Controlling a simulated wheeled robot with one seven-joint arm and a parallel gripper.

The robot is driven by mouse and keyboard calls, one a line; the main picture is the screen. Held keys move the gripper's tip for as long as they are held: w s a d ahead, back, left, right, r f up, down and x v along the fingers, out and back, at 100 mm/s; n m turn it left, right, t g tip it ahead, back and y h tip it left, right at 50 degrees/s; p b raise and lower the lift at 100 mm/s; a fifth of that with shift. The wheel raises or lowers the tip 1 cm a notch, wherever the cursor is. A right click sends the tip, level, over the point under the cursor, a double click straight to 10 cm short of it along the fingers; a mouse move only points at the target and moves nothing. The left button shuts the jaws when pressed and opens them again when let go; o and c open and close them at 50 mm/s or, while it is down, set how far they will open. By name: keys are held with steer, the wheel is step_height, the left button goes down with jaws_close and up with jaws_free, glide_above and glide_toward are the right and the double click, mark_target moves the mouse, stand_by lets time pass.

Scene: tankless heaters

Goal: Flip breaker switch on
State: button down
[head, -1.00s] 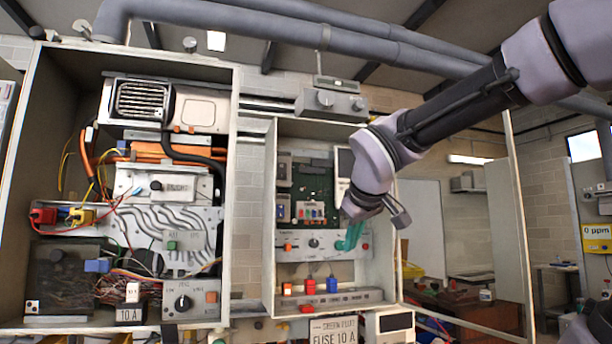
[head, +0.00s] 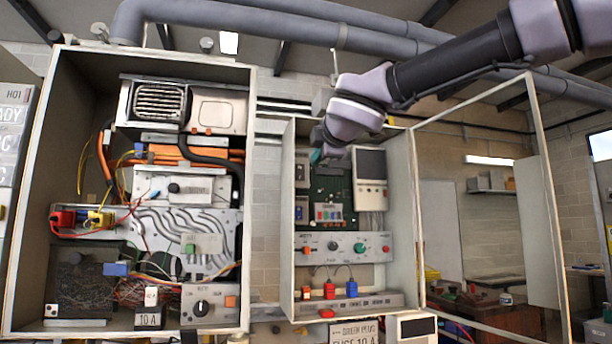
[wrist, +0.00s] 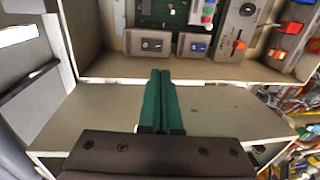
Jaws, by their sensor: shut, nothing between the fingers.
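The right cabinet (head: 288,240) stands open. Two small grey switch modules, the upper (head: 301,168) and the lower (head: 301,210), sit along its inner left side. They also show in the wrist view as one module (wrist: 150,43) and a blue-marked one (wrist: 193,45). I cannot tell which one is the breaker switch, nor its position. My gripper (head: 317,156) is at the upper left of this cabinet, near the upper module. In the wrist view my gripper's green fingers (wrist: 160,74) are pressed together and empty, pointing toward the modules with a gap between.
A panel (head: 345,247) with knobs and an orange switch is below the green circuit board (head: 330,190). Red and blue plugs (head: 330,290) sit lower. The left cabinet (head: 30,200) is full of wires and units. An open glazed door frame (head: 545,190) stands at right.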

mark_target(300, 180)
steer(key=x, duration=1.4)
steer(key=shift+f, duration=0.1)
steer(key=shift+w+f, duration=0.1)
steer(key=shift+w, duration=0.15)
steer(key=shift+s, duration=0.15)
